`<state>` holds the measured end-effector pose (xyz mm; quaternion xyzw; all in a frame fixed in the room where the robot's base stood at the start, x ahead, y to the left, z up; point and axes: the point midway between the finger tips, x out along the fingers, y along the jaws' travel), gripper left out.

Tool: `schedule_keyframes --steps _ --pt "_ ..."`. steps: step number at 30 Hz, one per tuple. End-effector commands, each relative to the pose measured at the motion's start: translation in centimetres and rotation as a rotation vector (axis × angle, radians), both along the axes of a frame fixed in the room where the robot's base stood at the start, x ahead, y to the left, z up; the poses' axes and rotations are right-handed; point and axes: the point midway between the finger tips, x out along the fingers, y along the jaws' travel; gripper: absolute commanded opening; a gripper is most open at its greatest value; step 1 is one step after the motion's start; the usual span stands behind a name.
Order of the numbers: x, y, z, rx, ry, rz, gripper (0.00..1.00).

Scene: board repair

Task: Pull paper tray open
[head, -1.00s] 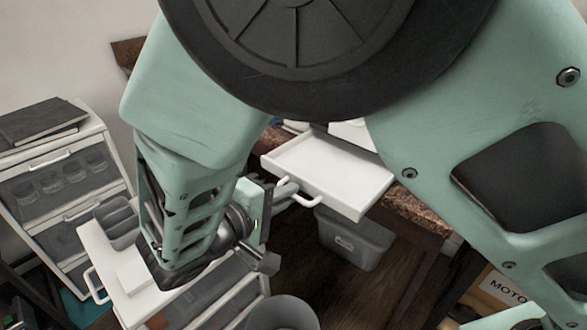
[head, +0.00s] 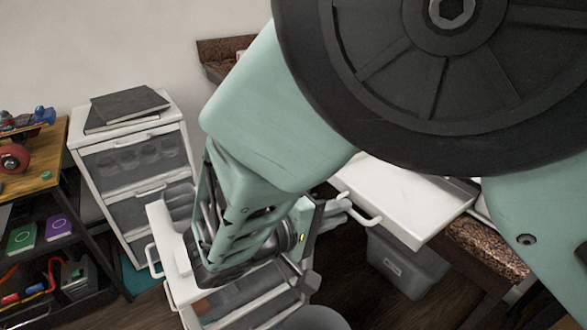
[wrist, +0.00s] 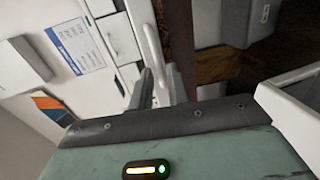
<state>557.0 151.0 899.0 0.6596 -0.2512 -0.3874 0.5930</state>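The paper tray (head: 410,195) is a shallow white tray with a loop handle (head: 372,218) on its front. It sticks out past the edge of the brown table in the head view; my arm covers part of it. My gripper (head: 340,205) is at the left end of the handle. In the wrist view, the fingers of my gripper (wrist: 160,88) stand on either side of the white handle bar (wrist: 152,45) and appear closed on it.
A grey bin (head: 405,270) stands on the floor below the tray. A white drawer cart (head: 158,225) with an open drawer is close on the left. A white drawer unit (head: 172,112) and a wooden workbench (head: 40,165) stand farther left. The table (head: 485,245) is at right.

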Motion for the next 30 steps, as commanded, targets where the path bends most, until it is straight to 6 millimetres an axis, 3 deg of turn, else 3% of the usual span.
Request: schedule_keyframes --steps 12,18,24,30 --pt "-5.6 7.7 2.2 0.003 0.000 0.004 0.17" --pt "-7.7 10.7 2.9 0.001 0.000 0.003 0.17" --pt "-8.8 12.1 3.3 0.000 0.001 0.001 0.17" --pt "-9.0 12.3 3.3 0.000 0.001 0.001 0.17"
